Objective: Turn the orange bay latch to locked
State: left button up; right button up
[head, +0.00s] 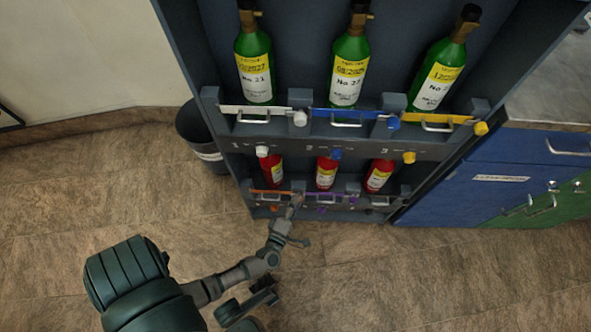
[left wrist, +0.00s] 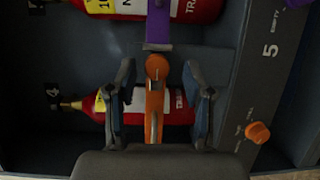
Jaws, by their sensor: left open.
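The orange bay latch (head: 268,191) is a thin bar across the front of the lower left bay, over a red bottle (head: 271,170). In the left wrist view the orange latch (left wrist: 154,112) has a round end at the top and a bar running down, in front of the red bottle. My left gripper (head: 296,201) is at the right end of this latch. In the left wrist view my left gripper (left wrist: 158,105) is open, with one finger on each side of the latch and visible gaps. An orange knob (left wrist: 257,132) sits on the panel at right. My right gripper is not in view.
A purple latch (head: 328,194) lies just right of the orange one; its purple bar (left wrist: 159,22) shows above in the wrist view. Green bottles (head: 349,70) stand on the upper shelf. A dark bin (head: 201,135) stands left of the rack. Floor in front is clear.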

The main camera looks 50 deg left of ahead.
pick_arm(q)
jog(key=shift+d, duration=0.1)
jog(key=v, duration=1.1)
jog(key=shift+s, duration=0.4)
jog(key=shift+d, duration=0.15)
